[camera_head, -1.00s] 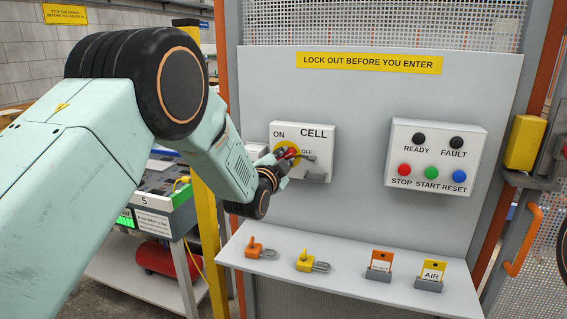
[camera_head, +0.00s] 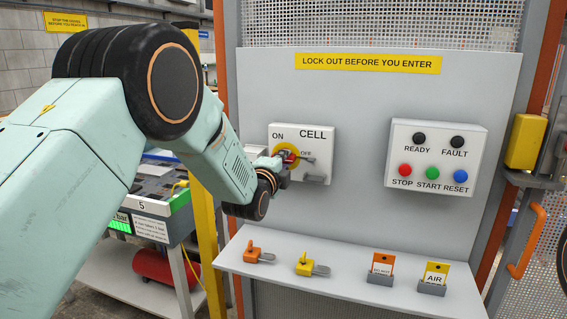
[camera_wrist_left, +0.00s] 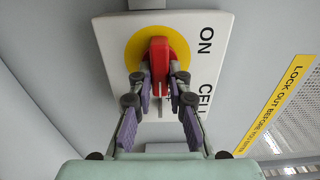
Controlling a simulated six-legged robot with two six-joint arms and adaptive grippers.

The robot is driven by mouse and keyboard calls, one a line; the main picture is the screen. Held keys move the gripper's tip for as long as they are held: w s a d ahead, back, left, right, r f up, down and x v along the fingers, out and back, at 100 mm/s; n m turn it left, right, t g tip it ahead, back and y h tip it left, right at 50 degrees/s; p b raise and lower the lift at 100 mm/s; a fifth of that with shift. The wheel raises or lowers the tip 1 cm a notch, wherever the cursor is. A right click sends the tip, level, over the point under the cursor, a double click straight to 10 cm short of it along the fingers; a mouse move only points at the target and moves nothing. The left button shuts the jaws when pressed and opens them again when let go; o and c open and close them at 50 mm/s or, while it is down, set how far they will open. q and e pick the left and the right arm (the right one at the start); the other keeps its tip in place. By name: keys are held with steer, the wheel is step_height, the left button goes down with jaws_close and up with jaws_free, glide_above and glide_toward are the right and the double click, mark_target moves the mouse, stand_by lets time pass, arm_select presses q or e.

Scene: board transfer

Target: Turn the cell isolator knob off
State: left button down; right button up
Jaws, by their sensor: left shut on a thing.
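The red isolator knob (camera_head: 290,152) sits on a yellow disc on the white CELL box (camera_head: 318,137), with ON at upper left and OFF at its right. My left gripper (camera_head: 285,159) reaches it from the left and covers part of it. In the left wrist view, the gripper (camera_wrist_left: 160,82) has its two fingers on either side of the red handle (camera_wrist_left: 158,52), shut on it. The handle lies about level across the box, in line with the OFF side. My right gripper is not in view.
A shelf (camera_head: 345,280) below carries an orange padlock (camera_head: 254,253), a yellow padlock (camera_head: 305,265) and two tag holders. A button box (camera_head: 435,155) is at the right. A yellow post (camera_head: 205,225) stands beside my left arm.

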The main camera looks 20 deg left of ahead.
arm_select(q)
steer(key=shift+r, duration=0.2)
steer(key=c, duration=1.7)
jaws_free()
steer(key=o, duration=0.4)
steer(key=shift+w+f, duration=0.1)
steer(key=shift+f, duration=0.05)
steer(key=shift+s, duration=0.2)
steer(key=s, duration=1.1)
steer(key=shift+s+a, duration=0.25)
steer(key=shift+s, duration=0.15)
steer(key=shift+w, duration=0.1)
